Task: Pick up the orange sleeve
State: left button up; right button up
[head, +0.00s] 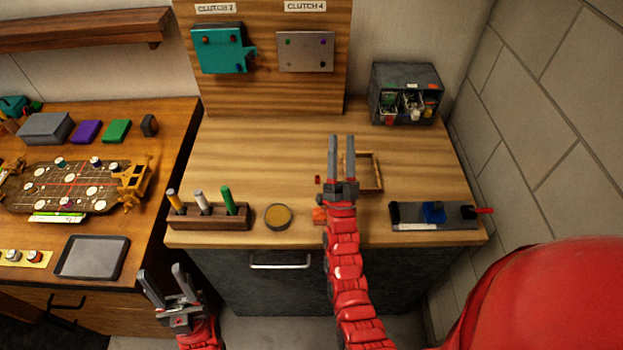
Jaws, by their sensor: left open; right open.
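A small orange piece (319,214), which may be the orange sleeve, lies near the front edge of the right workbench. It is partly hidden behind my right arm, so its shape cannot be told. My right gripper (342,142) is open and empty, with its fingers pointing to the back of the bench. It is beyond the orange piece, over the left side of a small wooden tray (378,175). My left gripper (163,273) is open and empty, low in front of the benches and far from the orange piece.
A wooden holder (208,217) with several coloured-handled tools and a round yellow-topped tin (278,217) stand left of my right arm. A small red part (317,180) lies nearby. A grey fixture (430,216) is at the right, a bin box (405,92) at the back.

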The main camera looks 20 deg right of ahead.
jog(key=w+d+f+m+g+y+p, duration=0.15)
jog(key=w+m+g, duration=0.25)
jog(key=w, duration=0.7)
jog(key=w+a+f+m+g+y, duration=0.1)
jog(key=w+a+m+g+y, duration=0.25)
jog(key=w, duration=0.45)
jog(key=w+a+m+g+y, duration=0.2)
jog(key=w+a+g+y, duration=0.25)
jog(key=w, duration=0.35)
notch_tip(320, 180, up, 2)
jog(key=m+g+h+p, duration=0.2)
jog(key=m+g, duration=0.4)
jog(key=g, duration=0.8)
send_over(317, 183)
notch_tip(317, 183, down, 10)
jog(key=shift+f+b, duration=0.15)
jog(key=shift+b, duration=0.3)
jog(key=shift+w+f, duration=0.1)
jog(key=shift+f, duration=0.5)
jog(key=shift+f+b, duration=0.4)
jog(key=shift+b, duration=0.05)
jog(key=f, duration=0.1)
jog(key=f+p, duration=0.1)
jog(key=f, duration=0.1)
jog(key=shift+w+d+f+p, duration=0.2)
jog(key=shift+w+f+p, duration=0.1)
jog(key=shift+p, duration=0.1)
jog(key=shift+f, duration=0.35)
grip_shut()
